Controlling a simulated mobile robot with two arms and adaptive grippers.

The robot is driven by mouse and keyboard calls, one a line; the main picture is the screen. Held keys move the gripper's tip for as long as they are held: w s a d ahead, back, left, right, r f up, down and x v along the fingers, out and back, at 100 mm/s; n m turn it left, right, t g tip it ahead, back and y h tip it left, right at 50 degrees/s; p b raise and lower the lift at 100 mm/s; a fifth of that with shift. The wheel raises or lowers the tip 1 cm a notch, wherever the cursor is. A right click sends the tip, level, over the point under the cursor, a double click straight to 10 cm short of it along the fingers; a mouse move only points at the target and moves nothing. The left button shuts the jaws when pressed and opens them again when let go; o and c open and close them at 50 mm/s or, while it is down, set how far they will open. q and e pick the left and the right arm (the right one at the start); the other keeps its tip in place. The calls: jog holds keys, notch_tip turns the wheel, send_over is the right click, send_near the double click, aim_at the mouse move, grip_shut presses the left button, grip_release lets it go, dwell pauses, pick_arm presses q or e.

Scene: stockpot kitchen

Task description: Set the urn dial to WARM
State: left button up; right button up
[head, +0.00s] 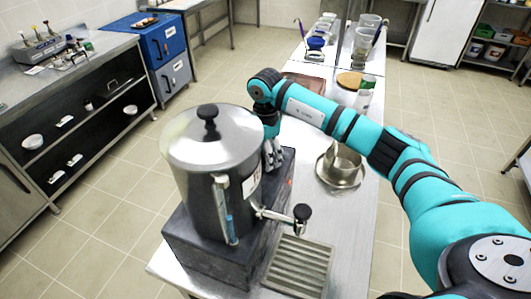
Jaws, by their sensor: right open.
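The urn (215,150) is a large steel pot with a black-knobbed lid, standing on a dark grey base (205,250) on the steel table. A tap with a black knob (302,212) sticks out from its front, and a white label (250,184) is on its side. A small red spot (290,183) shows on the base's right side. I cannot make out the dial or its setting. My right gripper (273,162) is open, pointing down close to the urn's right side. Whether it touches anything is unclear. My left gripper is out of view.
A slatted drip tray (298,266) lies under the tap. A steel cup and bowl (342,168) stand right of the urn. Farther back are a brown tray (305,82), a round wooden board (349,80) and a white-and-green container (365,95). The table's right front is clear.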

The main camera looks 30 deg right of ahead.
notch_tip(320, 180, up, 12)
dwell(0.6)
